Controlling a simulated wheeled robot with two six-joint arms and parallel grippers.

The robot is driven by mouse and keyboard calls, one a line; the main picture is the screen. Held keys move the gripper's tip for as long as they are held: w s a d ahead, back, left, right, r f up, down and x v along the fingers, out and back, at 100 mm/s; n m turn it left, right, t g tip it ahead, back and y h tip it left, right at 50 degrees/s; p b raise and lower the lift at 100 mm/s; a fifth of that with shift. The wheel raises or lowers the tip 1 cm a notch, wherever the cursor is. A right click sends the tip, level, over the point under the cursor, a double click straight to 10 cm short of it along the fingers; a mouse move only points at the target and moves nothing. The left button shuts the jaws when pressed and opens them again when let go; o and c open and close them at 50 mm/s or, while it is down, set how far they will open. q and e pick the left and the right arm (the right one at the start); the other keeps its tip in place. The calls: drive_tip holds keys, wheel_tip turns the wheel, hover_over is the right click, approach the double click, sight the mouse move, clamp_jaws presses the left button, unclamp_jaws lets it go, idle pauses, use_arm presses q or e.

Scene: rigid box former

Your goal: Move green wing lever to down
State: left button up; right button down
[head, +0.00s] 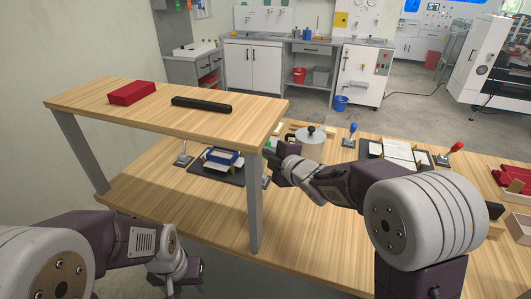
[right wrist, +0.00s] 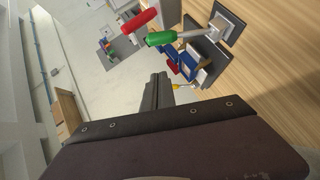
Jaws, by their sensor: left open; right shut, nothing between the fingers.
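The green wing lever (right wrist: 160,38) shows in the right wrist view as a green grip on a pale metal rod, reaching out from a bracket on a dark plate (right wrist: 203,60). My left gripper (head: 183,282) is open and empty, low at the front left, below the tabletop edge.
A wooden shelf (head: 165,112) on grey legs spans the left of the table, with a red block (head: 132,93) and a black bar (head: 202,104) on it. Under it sits a dark fixture with a blue frame (head: 222,156). A lidded pot (head: 311,148) stands behind my right gripper.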

drive_tip(key=s+d+r+m+g+h+p, duration=0.1)
drive_tip(key=s+d+r+m+h+p, duration=0.3)
drive_tip(key=s+d+p, duration=0.4)
drive_tip(key=s+d+f+m+g, duration=0.2)
drive_tip(key=s+f+m+g, duration=0.1)
drive_tip(key=s+f+m, duration=0.1)
drive_tip(key=s+d+f+m+g+h+p, duration=0.1)
drive_tip(key=s+f+m+g, duration=0.3)
drive_tip(key=s, duration=0.5)
drive_tip(key=s+d+f+m+g+h+p, duration=0.1)
drive_tip(key=s+d+f+m+g, duration=0.2)
drive_tip(key=s+f+m, duration=0.2)
drive_tip(key=shift+s+d+f+m+g, duration=0.1)
drive_tip(key=shift+s+f+m+g, duration=0.1)
drive_tip(key=shift+s+m, duration=0.3)
drive_tip(key=shift+s+f+m+g, duration=0.1)
drive_tip(key=shift+s+m+g, duration=0.15)
drive_tip(key=shift+m, duration=0.45)
drive_tip(key=shift+s, duration=0.25)
use_arm(q)
wheel_tip(320, 180, up, 10)
drive_tip(key=shift+w+r, duration=0.15)
drive_tip(key=shift+w, duration=0.2)
use_arm(e)
drive_tip(key=shift+m, duration=0.3)
